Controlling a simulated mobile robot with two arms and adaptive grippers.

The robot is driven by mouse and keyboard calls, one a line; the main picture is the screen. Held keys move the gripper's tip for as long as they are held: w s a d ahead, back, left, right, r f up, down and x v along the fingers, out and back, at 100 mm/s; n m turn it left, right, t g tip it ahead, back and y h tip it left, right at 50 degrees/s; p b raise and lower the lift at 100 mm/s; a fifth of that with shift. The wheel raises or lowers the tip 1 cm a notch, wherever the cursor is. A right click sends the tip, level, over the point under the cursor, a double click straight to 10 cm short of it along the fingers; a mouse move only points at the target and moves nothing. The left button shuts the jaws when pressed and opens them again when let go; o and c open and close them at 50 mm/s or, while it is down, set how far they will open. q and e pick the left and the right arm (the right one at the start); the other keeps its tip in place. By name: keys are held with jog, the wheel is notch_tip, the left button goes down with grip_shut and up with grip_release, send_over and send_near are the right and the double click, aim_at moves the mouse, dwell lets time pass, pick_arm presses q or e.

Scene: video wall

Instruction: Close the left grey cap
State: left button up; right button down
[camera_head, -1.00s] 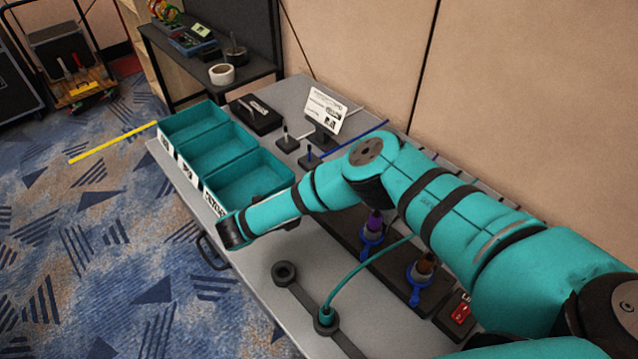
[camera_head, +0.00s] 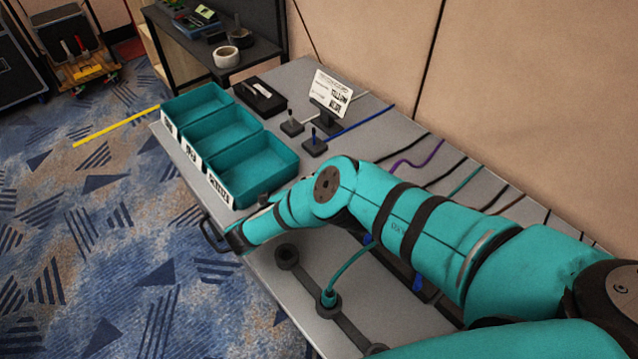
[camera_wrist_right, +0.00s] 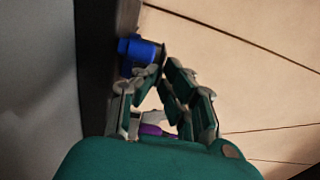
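I cannot make out a grey cap for certain in either view. A purple piece (camera_wrist_right: 152,130) shows behind the fingers. A dark round fitting (camera_head: 287,257) and another with a teal cable (camera_head: 328,299) sit near the table's front. My left gripper is not in view.
Teal bins (camera_head: 252,168) stand at the left end of the grey table (camera_head: 385,303). A sign (camera_head: 331,95) and small stands (camera_head: 314,144) are behind them. Coloured cables (camera_head: 465,180) run along the table's back by the wall (camera_head: 520,80).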

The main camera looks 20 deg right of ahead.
jog(key=c, duration=1.5)
grip_release()
jog(key=shift+c, duration=0.2)
